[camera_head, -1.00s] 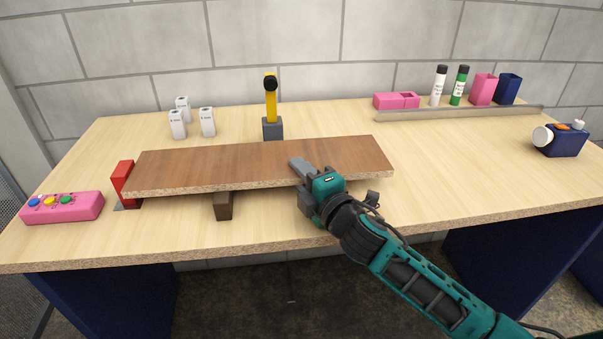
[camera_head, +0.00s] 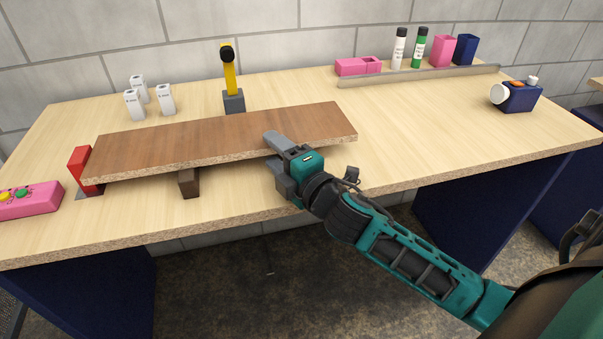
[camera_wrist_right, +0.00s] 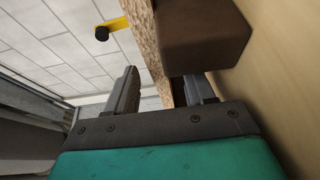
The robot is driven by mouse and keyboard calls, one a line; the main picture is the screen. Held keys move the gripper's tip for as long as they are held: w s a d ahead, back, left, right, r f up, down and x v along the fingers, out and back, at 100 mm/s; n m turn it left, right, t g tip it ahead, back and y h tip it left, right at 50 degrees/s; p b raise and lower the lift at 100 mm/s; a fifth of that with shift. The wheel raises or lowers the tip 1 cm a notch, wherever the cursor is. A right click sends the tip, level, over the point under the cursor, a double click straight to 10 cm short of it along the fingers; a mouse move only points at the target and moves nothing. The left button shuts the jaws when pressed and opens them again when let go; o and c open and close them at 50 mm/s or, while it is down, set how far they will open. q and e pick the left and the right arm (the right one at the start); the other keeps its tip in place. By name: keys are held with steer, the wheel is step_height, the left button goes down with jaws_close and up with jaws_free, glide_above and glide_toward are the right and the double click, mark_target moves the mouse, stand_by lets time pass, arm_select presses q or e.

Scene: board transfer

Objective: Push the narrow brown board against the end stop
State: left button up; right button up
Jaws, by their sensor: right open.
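The narrow brown board (camera_head: 200,140) lies raised above the table, with a dark brown block (camera_head: 188,184) under its front edge. Its left end is at the red end stop (camera_head: 80,163); I cannot tell whether they touch. My right gripper (camera_head: 271,150) is open at the board's front edge, right of the middle, one finger above and one below. In the right wrist view the board's speckled edge (camera_wrist_right: 150,45) runs between the open fingers (camera_wrist_right: 165,92), with a gap to the left finger. A brown block (camera_wrist_right: 200,32) is close by. My left gripper is not in view.
A pink button box (camera_head: 28,203) is left of the stop. White boxes (camera_head: 134,104) and a yellow post on a grey base (camera_head: 234,102) stand behind the board. A grey rail (camera_head: 420,76) is at the back right, a blue device (camera_head: 516,97) far right. Table right of the board is clear.

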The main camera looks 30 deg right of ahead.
steer(key=s+d, duration=0.1)
steer(key=s, duration=0.8)
steer(key=shift+b, duration=0.3)
steer(key=shift+s, duration=0.2)
